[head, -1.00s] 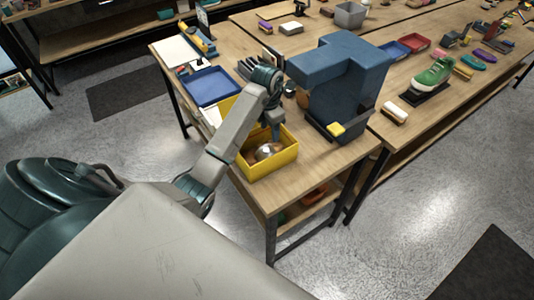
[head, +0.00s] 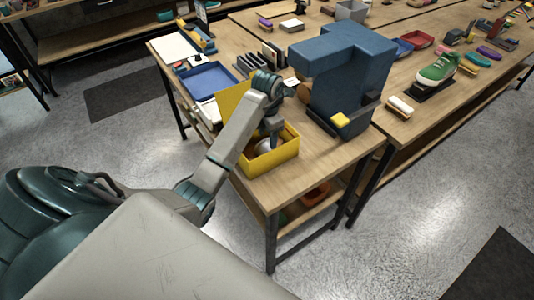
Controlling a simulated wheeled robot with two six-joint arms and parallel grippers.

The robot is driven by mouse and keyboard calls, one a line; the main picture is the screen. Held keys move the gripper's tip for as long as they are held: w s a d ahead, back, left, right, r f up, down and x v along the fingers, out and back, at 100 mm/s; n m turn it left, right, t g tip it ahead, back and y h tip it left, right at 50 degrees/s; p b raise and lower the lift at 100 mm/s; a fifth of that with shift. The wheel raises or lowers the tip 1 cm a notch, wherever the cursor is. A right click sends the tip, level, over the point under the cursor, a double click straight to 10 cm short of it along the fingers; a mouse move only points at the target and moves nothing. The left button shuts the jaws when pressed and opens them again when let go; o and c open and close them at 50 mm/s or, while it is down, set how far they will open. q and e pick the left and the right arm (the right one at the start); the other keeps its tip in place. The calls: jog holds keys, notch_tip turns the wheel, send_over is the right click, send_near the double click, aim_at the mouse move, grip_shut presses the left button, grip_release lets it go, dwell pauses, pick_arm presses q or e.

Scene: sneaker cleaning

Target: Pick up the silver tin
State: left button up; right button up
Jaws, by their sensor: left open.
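A silver tin (head: 263,146) is in the yellow box (head: 270,162) near the front edge of the wooden table. Only part of the tin shows, because the box wall and my gripper hide the rest. My left gripper (head: 272,140) points down into the box, right at the tin. It is open, and I cannot tell whether its fingers touch the tin. My right gripper is not in the head view.
A large blue machine (head: 345,80) stands close to the right of the box. A blue tray (head: 207,84) lies at the left. A green sneaker (head: 437,68) on a dark stand is farther right. Bare table (head: 325,160) lies right of the box.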

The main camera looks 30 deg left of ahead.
aim_at(267, 144)
pick_arm(q)
notch_tip(267, 144, down, 4)
jog(key=b, duration=0.3)
jog(key=shift+f, duration=0.1)
jog(key=c, duration=0.8)
jog(key=shift+o, duration=0.2)
jog(key=shift+r, duration=0.25)
